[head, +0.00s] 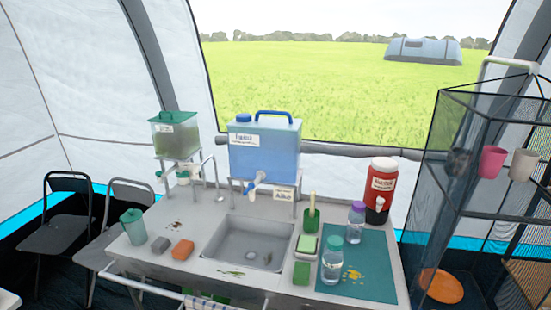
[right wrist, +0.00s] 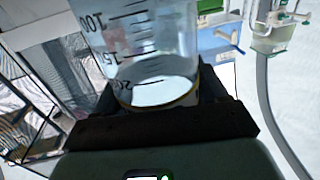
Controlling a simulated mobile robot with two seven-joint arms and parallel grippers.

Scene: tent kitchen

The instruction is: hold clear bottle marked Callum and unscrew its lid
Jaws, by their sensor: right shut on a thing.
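In the head view a clear bottle with a green lid (head: 332,262) stands upright on the teal mat (head: 378,290). A second clear bottle with a purple lid (head: 355,222) stands upright behind it. No name can be read on either, so I cannot tell which is marked Callum. In the right wrist view my right gripper (right wrist: 160,108) is shut on a clear container (right wrist: 150,42) with black measuring marks. Its top is cut off by the frame, and no lid or name shows on it. Neither gripper shows in the head view.
The sink basin (head: 240,243) is left of the mat. A blue water tank (head: 264,150) and a red drink cooler (head: 380,188) stand behind. Sponges (head: 182,250), a green jug (head: 133,227) and a green brush (head: 311,218) are on the counter. A mesh shelf (head: 480,190) is at right.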

